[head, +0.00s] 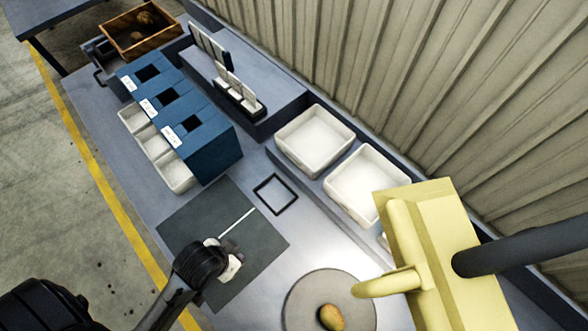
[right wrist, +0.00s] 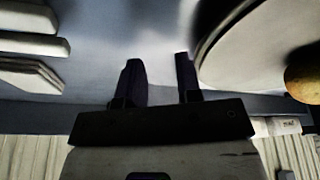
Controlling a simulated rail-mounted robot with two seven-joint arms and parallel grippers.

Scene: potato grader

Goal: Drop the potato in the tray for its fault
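A brown potato (head: 331,317) lies on a round grey disc (head: 300,300) at the bottom of the head view. In the right wrist view part of the potato (right wrist: 304,78) shows at the right edge on the disc. My right gripper (right wrist: 157,62) has its two dark fingers apart with nothing between them, to the side of the disc. It does not show in the head view. My left gripper (head: 230,262) is low over the dark mat (head: 190,225); its fingers are unclear. White trays (head: 315,140) (head: 367,185) stand along the back, and look empty.
A pale yellow lamp-like housing (head: 435,250) on a dark tube hangs beside the disc. A blue unit (head: 190,125) with slots and smaller white bins (head: 155,145) stands at the left. A wooden crate (head: 110,35) is at the far left. A thin white strip (head: 237,222) lies on the mat.

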